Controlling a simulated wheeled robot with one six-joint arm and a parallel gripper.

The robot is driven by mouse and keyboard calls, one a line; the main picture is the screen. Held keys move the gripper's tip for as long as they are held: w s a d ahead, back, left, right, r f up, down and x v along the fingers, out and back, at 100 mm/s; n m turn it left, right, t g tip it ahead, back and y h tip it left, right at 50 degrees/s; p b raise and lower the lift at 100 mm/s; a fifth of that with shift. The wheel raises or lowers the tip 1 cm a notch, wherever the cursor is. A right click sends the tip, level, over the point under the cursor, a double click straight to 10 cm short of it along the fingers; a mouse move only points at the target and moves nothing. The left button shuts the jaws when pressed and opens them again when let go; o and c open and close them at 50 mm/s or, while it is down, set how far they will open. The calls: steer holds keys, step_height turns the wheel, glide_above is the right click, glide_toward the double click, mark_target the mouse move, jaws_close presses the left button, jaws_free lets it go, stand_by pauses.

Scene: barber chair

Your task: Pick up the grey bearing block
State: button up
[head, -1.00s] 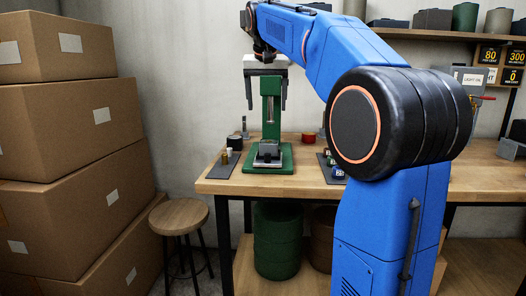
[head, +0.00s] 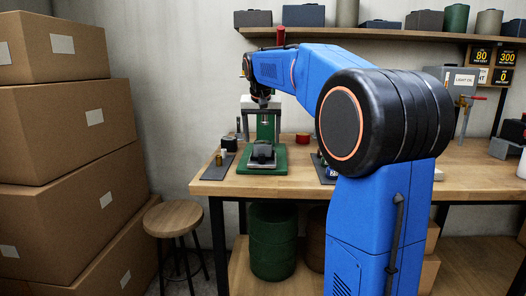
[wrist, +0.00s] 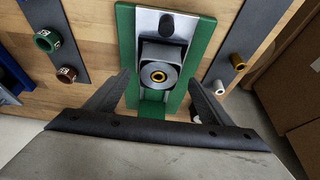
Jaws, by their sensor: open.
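The grey bearing block (wrist: 153,76) shows in the wrist view, with a brass-coloured ring in its face. It sits on the green press base (wrist: 125,27), over a pale metal strip. In the head view the block (head: 262,153) is a small dark shape at the front of the green base (head: 279,165). My gripper (wrist: 159,81) is open, its two fingers spread to either side of the block in the wrist view. In the head view my gripper (head: 261,136) hangs above the base, in front of the press column. The fingers do not appear to touch the block.
A stool (head: 174,219) and stacked boxes (head: 62,139) stand left.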

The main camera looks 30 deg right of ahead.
mark_target(263, 142)
steer(key=x, duration=0.4)
steer(key=shift+s, duration=0.15)
steer(key=c, duration=1.5)
jaws_close()
steer(key=shift+r, duration=0.1)
